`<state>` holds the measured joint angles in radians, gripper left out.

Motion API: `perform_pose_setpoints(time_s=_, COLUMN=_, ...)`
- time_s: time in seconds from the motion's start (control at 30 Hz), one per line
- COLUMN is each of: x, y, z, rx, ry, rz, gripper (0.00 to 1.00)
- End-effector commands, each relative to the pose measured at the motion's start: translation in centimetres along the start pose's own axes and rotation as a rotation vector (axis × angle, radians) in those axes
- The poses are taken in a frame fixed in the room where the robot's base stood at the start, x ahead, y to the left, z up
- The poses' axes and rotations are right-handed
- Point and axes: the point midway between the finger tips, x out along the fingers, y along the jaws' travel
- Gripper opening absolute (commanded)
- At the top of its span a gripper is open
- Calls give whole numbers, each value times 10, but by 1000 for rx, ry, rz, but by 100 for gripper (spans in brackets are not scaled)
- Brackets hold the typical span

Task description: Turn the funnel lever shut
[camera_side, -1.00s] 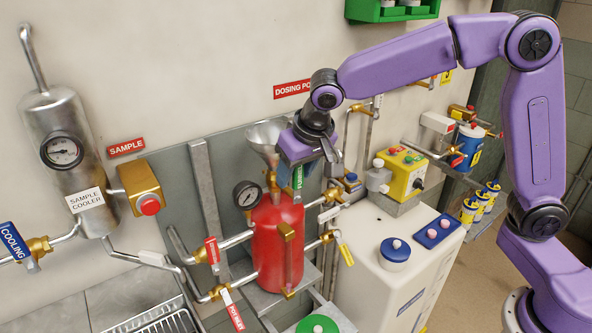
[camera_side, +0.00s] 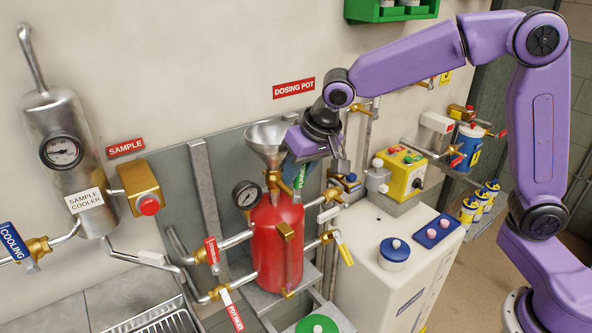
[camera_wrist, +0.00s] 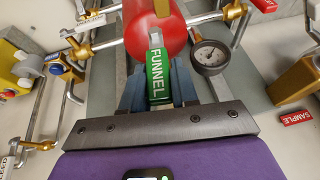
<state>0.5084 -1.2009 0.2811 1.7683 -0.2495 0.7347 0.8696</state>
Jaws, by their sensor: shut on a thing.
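The funnel lever (camera_wrist: 158,78) has a green grip with white FUNNEL lettering. In the wrist view it stands between the two blue-grey fingers of my gripper (camera_wrist: 157,88), which is shut on it. In the side view my gripper (camera_side: 298,172) reaches down beside the steel funnel (camera_side: 267,135), and the lever's green label (camera_side: 302,177) shows partly, slanting down from the brass valve under the funnel. The fingers hide part of the lever there. The red dosing pot (camera_side: 278,240) stands directly below the valve.
A pressure gauge (camera_side: 246,195) sits left of the pot's top. Red-handled (camera_side: 212,250) and yellow-handled (camera_side: 344,248) valves flank the pot. A white tank (camera_side: 385,260) and a yellow control box (camera_side: 399,172) stand to the right. The sample cooler (camera_side: 75,165) is at far left.

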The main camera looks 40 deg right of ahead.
Motion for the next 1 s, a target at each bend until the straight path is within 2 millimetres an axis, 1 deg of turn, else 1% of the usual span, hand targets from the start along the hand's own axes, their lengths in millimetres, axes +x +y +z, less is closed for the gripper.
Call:
perform_pose_setpoints(time_s=0.03, x=0, y=4, z=-1, rx=15, ry=1, rz=-21, gripper=0)
perform_pose_setpoints(time_s=0.3, x=0, y=12, z=-1, rx=68, ry=2, rz=-147, gripper=0)
perform_pose_setpoints(time_s=1.0, x=6, y=32, z=0, rx=181, ry=6, rz=-413, gripper=0)
